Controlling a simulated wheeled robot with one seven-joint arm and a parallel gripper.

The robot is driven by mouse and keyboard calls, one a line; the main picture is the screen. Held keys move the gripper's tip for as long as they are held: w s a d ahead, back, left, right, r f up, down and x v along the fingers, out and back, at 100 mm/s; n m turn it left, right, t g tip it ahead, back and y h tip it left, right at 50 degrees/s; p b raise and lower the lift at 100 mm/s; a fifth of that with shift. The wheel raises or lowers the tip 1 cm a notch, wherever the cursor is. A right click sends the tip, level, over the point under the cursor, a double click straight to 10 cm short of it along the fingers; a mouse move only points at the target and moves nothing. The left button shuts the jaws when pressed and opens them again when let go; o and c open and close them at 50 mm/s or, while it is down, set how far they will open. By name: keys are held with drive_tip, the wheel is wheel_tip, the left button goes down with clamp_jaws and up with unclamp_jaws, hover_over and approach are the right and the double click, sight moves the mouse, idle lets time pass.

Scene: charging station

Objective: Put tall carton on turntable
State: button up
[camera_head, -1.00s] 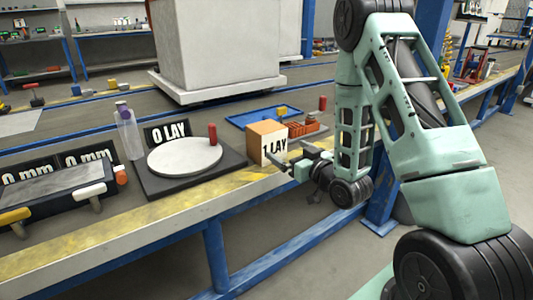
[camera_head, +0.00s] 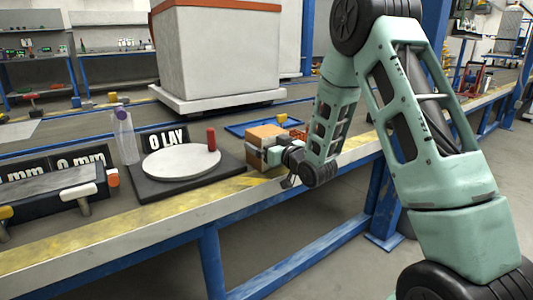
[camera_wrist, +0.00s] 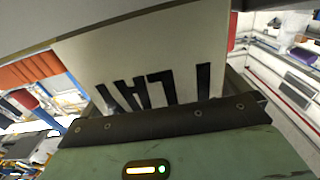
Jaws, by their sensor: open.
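The carton (camera_head: 268,131) is a box with an orange-brown top, standing on the bench right of the turntable. My gripper (camera_head: 262,149) is open, close at the carton's near face and covering much of it in the head view. In the wrist view the carton's pale face (camera_wrist: 140,60), with black "1 LAY" lettering upside down, fills the space ahead of the gripper. I cannot tell whether the fingers touch it. The turntable (camera_head: 180,162) is a round light-grey disc on a dark square base.
A "0 LAY" sign (camera_head: 164,138) stands behind the turntable, and a clear bottle (camera_head: 124,135) stands left of it. A blue tray (camera_head: 236,129) lies behind the carton. A large grey box (camera_head: 215,55) stands further back. The yellow-striped bench edge (camera_head: 170,203) runs along the front.

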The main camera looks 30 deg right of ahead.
drive_tip(key=shift+w, duration=0.35)
drive_tip(key=c, duration=1.1)
drive_tip(key=shift+o, duration=0.2)
drive_tip(key=shift+r, duration=0.15)
wheel_tip(320, 180, up, 18)
drive_tip(key=p, duration=0.7)
drive_tip(key=shift+p, duration=0.4)
drive_tip(key=shift+s, duration=0.1)
